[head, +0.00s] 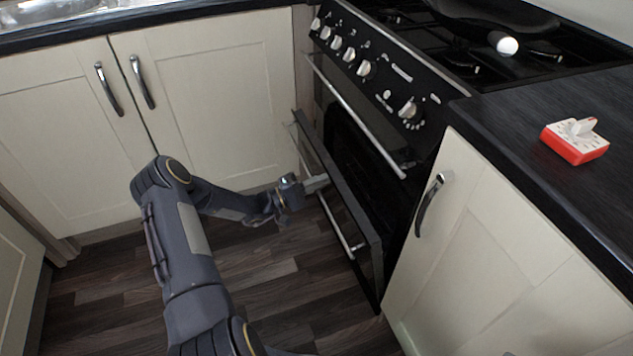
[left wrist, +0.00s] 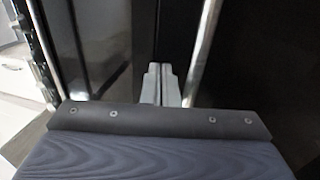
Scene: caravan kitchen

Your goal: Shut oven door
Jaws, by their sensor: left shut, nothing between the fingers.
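The black oven door (head: 343,185) is the lower door of the cooker. It stands partly open, tilted out from the dark oven opening (head: 362,170). Its silver handle bar (head: 335,207) runs along the outer face. My left gripper (head: 318,184) is shut and empty, at the outer side of the door near the handle bar. In the left wrist view, the closed fingertips (left wrist: 160,84) point at the dark panel, with a silver bar (left wrist: 203,45) just to their right. I cannot tell whether the fingers touch the door. My right gripper is not in view.
The upper cooker door with its handle (head: 355,112) is closed beneath the knobs (head: 350,55). Cream cupboards (head: 215,95) stand left, another (head: 480,250) at right. A red and white object (head: 575,142) lies on the dark worktop. The floor (head: 290,270) before the oven is clear apart from my arm.

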